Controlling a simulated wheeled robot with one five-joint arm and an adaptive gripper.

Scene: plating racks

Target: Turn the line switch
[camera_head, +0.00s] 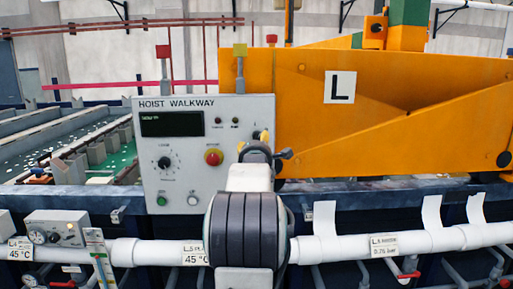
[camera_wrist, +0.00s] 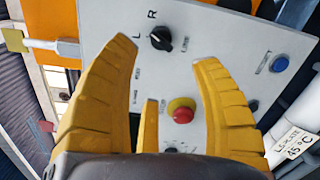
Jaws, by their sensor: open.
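The grey-white control panel headed HOIST WALKWAY (camera_head: 150,190) stands in front of me in the head view. In the wrist view the panel (camera_wrist: 225,60) is turned sideways. A black rotary switch (camera_wrist: 161,38) with the letters L and R beside it lies just beyond my fingertips; its small label is unreadable. In the head view my gripper (camera_head: 263,140) covers the panel's right edge and hides that switch. I cannot tell whether a finger touches the panel.
A red emergency knob (camera_head: 213,157) and another black dial (camera_head: 165,163) sit left of my gripper. A blue button (camera_wrist: 280,64) is on the panel too. An orange hoist beam marked L (camera_head: 340,87) stands behind. White pipes (camera_head: 350,247) run low in front.

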